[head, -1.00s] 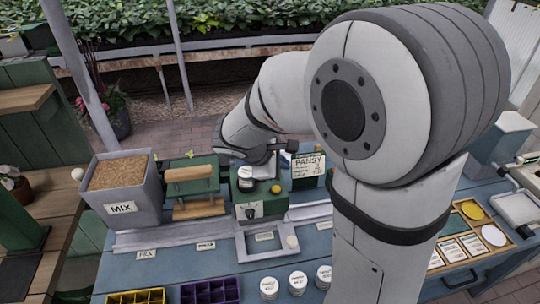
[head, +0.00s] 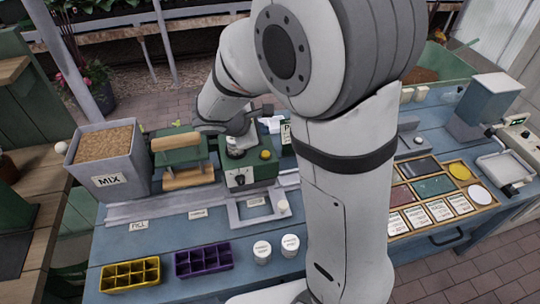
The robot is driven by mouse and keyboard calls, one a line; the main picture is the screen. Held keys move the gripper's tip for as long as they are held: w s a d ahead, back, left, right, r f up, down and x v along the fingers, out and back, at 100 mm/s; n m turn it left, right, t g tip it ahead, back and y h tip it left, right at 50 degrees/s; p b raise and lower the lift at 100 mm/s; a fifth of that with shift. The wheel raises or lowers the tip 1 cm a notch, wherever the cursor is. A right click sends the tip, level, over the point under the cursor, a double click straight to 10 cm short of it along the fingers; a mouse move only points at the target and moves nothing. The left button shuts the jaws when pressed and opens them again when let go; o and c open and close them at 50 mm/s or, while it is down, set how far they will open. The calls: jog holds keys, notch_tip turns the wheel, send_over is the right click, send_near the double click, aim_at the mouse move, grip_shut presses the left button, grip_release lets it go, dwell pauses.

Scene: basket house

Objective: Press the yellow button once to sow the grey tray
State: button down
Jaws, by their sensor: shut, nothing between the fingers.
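My gripper (head: 250,118) is just behind and left of the button, above the back of the box. It looks shut and empty, but its fingertips are small and partly hidden by its own body. I cannot tell its exact height over the box. A grey tray-like frame (head: 236,216) sits on the bench directly in front of the box. I cannot make out cells or seeds in it.
A grey MIX bin (head: 112,181) and a green press with wooden rollers (head: 188,179) stand left of the box. Yellow (head: 130,288) and purple (head: 203,272) cell trays and white pots (head: 262,252) line the front. A wooden card rack (head: 452,224) is at right.

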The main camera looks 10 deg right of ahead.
aim_at(262, 155)
notch_tip(262, 155, down, 6)
jog(key=b, duration=0.4)
jog(key=shift+r, duration=0.1)
dwell(1.7)
jog(key=shift+f+b, duration=0.4)
jog(key=shift+b, duration=0.15)
jog(key=shift+f+b, duration=0.6)
dwell(0.5)
jog(key=shift+r, duration=0.1)
jog(key=shift+r+p, duration=0.7)
jog(key=shift+r, duration=0.25)
jog(key=shift+r, duration=0.1)
notch_tip(262, 155, up, 5)
jog(key=p, duration=0.3)
jog(key=shift+p, duration=0.4)
